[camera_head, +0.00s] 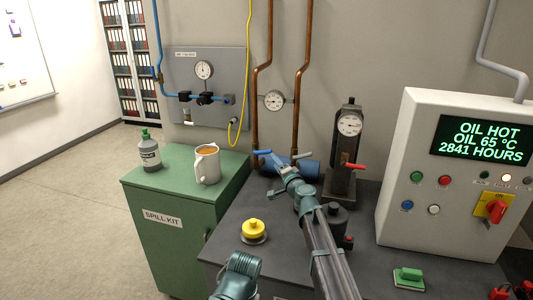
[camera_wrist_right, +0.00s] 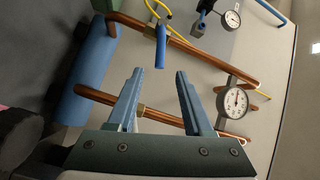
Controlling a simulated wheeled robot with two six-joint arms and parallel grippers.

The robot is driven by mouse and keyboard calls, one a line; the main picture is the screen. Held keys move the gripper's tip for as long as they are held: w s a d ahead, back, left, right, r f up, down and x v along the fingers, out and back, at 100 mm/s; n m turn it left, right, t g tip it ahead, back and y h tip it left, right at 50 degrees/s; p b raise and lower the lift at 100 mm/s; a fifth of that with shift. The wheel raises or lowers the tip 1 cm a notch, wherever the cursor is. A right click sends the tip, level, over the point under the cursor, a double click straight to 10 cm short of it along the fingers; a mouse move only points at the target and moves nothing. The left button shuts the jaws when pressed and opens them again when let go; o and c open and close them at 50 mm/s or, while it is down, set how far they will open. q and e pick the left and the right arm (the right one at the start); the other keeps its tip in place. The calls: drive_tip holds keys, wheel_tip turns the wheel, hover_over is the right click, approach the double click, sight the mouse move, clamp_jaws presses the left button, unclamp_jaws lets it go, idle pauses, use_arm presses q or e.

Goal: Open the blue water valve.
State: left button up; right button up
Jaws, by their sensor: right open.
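The blue valve handle (camera_head: 263,152) is a short lever at the foot of the left copper pipe, behind the dark bench. In the right wrist view the blue handle (camera_wrist_right: 160,46) hangs from the copper pipe, its free end pointing toward the gap between my fingers. My right gripper (camera_head: 277,160) is just in front of the handle; in the wrist view the right gripper (camera_wrist_right: 158,75) is open with nothing between its fingertips. The handle looks apart from both fingers. My left gripper is not in view.
A blue cylinder (camera_head: 303,168) lies behind my right gripper. A yellow button (camera_head: 253,229) is on the bench. A mug (camera_head: 208,165) and bottle (camera_head: 149,153) stand on the green cabinet.

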sight(267, 152)
drive_tip(key=x, duration=1)
drive_tip(key=shift+f, duration=0.1)
drive_tip(key=shift+s, duration=0.1)
drive_tip(key=shift+c, duration=0.2)
clamp_jaws()
idle(0.7)
